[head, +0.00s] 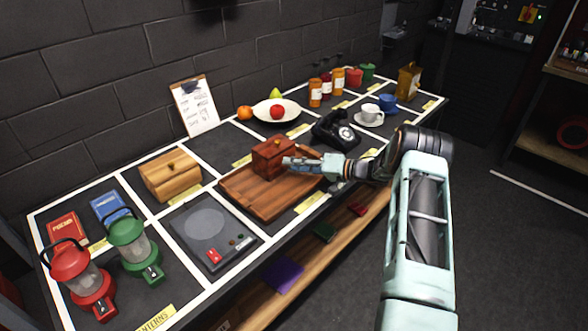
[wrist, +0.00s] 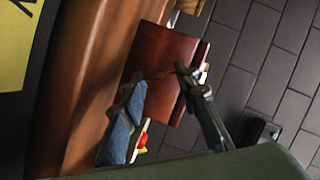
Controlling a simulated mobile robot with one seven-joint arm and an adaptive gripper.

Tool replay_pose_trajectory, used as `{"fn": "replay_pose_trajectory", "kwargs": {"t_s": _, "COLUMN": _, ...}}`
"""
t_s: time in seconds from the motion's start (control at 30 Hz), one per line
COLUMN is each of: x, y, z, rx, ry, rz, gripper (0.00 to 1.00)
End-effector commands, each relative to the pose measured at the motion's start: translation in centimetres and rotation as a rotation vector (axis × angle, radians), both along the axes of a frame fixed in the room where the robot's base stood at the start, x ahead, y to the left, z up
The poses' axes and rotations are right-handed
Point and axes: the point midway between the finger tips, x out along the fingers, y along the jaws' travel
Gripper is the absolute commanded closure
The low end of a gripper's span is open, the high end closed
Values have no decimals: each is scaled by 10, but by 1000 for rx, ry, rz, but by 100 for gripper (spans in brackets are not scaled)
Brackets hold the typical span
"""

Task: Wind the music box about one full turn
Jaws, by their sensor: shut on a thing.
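The music box (head: 268,157) is a small reddish-brown wooden box standing on a wooden tray (head: 258,203) in the middle of the table. It also shows in the wrist view as a dark red-brown block (wrist: 172,50). My gripper (head: 287,161) reaches in from the right, level with the box's right side.
A black telephone (head: 335,131) stands close behind my gripper. A light wooden box (head: 170,176) and a grey panel with buttons (head: 210,232) lie to the left. A fruit plate (head: 276,111) is at the back. Red (head: 78,280) and green (head: 133,248) lanterns stand at the front left.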

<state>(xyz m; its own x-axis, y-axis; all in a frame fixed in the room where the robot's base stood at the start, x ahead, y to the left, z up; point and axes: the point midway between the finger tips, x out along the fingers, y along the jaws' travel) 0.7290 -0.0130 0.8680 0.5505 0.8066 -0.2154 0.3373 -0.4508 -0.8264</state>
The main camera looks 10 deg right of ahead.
Motion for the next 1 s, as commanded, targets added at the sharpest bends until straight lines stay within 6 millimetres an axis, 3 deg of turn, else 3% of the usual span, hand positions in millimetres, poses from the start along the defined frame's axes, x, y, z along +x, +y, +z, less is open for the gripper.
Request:
{"fn": "replay_pose_trajectory", "kwargs": {"t_s": 0.7, "x": 1, "y": -1, "z": 0, "rx": 60, "ry": 44, "rz": -3, "gripper": 96}}
{"fn": "replay_pose_trajectory", "kwargs": {"t_s": 0.73, "x": 1, "y": -1, "z": 0, "rx": 60, "ry": 44, "rz": -3, "gripper": 69}}
{"fn": "replay_pose_trajectory", "kwargs": {"t_s": 0.87, "x": 1, "y": -1, "z": 0, "rx": 60, "ry": 44, "rz": -3, "gripper": 55}}
{"fn": "replay_pose_trajectory", "kwargs": {"t_s": 1.0, "x": 1, "y": -1, "z": 0, "rx": 60, "ry": 44, "rz": -2, "gripper": 54}}
